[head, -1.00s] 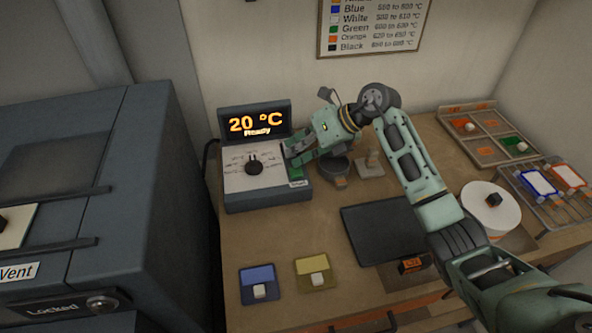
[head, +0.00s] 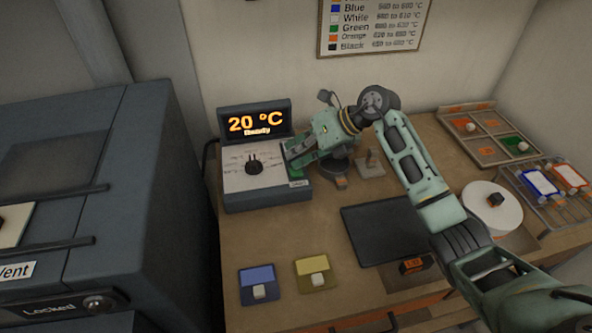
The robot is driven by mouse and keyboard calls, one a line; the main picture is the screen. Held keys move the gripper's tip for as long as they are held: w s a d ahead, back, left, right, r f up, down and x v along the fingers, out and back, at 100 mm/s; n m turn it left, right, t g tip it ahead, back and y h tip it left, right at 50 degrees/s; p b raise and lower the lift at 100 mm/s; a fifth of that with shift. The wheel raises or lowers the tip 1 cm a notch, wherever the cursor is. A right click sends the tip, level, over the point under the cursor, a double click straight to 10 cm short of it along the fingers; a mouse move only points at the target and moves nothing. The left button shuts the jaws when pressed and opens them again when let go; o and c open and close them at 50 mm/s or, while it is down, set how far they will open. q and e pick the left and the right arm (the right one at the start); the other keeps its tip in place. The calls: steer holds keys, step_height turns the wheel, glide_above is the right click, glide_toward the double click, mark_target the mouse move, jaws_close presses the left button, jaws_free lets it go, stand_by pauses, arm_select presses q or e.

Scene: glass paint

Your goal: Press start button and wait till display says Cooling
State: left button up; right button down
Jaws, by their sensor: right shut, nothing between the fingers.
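The control box (head: 266,199) stands at the back left of the wooden table. Its display (head: 256,121) reads "20 °C" and "Ready" in orange. A dark dial (head: 254,164) sits on its sloped white panel. My right gripper (head: 293,160) is shut and empty, with its fingertips at the right side of that panel. The gripper hides that part of the panel, and I cannot make out the start button or whether it is touched. A small label shows at the lower right of the box. My left gripper is not in view.
The dark kiln (head: 120,190), marked "Locked" and "Vent", fills the left. Blue (head: 258,275) and yellow (head: 311,265) cards lie in front. A black plate (head: 385,235), a white disc (head: 491,208), a rack (head: 545,192) and a sorting tray (head: 485,125) are to the right.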

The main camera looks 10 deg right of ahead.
steer(key=shift+f+b, duration=0.3)
steer(key=shift+f, duration=0.15)
stand_by(0.6)
steer(key=shift+r+p, duration=0.55)
steer(key=shift+r, duration=0.3)
steer(key=shift+r, duration=0.1)
steer(key=shift+r+p, duration=1.65)
steer(key=shift+r, duration=0.8)
